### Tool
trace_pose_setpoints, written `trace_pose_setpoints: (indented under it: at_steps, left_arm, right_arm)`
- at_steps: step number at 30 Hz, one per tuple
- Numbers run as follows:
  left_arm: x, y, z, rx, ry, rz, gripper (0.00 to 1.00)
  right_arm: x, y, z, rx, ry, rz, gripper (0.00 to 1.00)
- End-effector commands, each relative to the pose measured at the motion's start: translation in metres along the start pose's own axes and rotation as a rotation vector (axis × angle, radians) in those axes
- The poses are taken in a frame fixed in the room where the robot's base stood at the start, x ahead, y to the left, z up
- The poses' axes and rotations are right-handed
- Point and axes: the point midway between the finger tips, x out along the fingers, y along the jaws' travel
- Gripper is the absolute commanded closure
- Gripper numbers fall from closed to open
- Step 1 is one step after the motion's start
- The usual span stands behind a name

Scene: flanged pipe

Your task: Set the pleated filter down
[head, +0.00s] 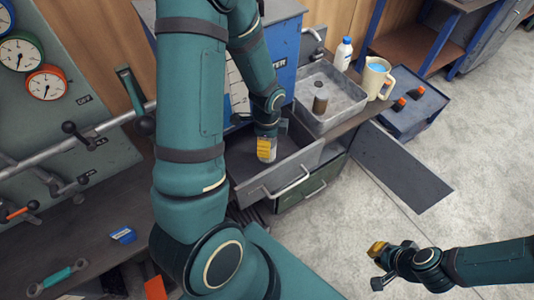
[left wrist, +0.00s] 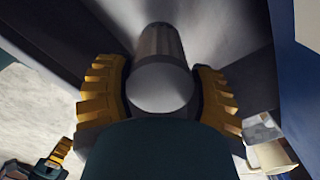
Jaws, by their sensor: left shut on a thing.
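My left gripper (head: 266,150) is over the open grey drawer (head: 287,178). Its yellow fingers also show in the left wrist view (left wrist: 161,92), shut on a grey cylinder, which I take for the pleated filter (left wrist: 161,80). The cylinder's round end faces the wrist camera.
A white bottle (head: 343,54) and a cream mug (head: 376,78) stand nearby. A blue bin (head: 407,122) holds orange-topped items.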

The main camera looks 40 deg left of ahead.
Motion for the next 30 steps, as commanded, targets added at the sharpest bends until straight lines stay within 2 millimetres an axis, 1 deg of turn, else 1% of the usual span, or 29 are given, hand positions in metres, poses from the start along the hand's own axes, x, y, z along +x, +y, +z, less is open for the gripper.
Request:
trace_pose_setpoints:
  at_steps: [1, 8, 12, 15, 23, 27, 28, 30]
  left_arm:
    - [0.007, 0.000, 0.000, 0.000, 0.000, 0.000, 0.82]
    - [0.021, 0.000, 0.000, -0.001, 0.000, 0.000, 0.82]
    - [0.042, 0.000, 0.000, -0.001, 0.000, 0.002, 0.82]
    - [0.052, 0.000, 0.000, -0.001, 0.000, 0.000, 0.82]
    - [0.052, -0.001, 0.000, -0.001, 0.001, -0.002, 0.82]
    - [0.056, -0.001, 0.000, -0.001, 0.001, -0.001, 0.82]
    - [0.055, 0.000, 0.000, -0.001, 0.001, -0.001, 0.29]
    - [0.055, 0.000, 0.000, -0.001, 0.001, -0.001, 0.09]
  right_arm:
    - [0.003, 0.001, 0.000, 0.000, 0.001, 0.000, 1.00]
    - [0.006, 0.002, -0.001, -0.001, 0.003, 0.000, 1.00]
    - [0.012, 0.004, -0.001, -0.001, 0.006, 0.000, 1.00]
    - [0.015, 0.005, -0.002, -0.001, 0.008, 0.000, 1.00]
    - [0.014, 0.005, -0.002, -0.001, 0.008, 0.000, 1.00]
    - [0.018, 0.006, -0.002, -0.001, 0.009, 0.000, 1.00]
    - [0.017, 0.006, -0.002, -0.001, 0.009, 0.000, 1.00]
    - [0.016, 0.006, -0.002, -0.001, 0.009, 0.000, 1.00]
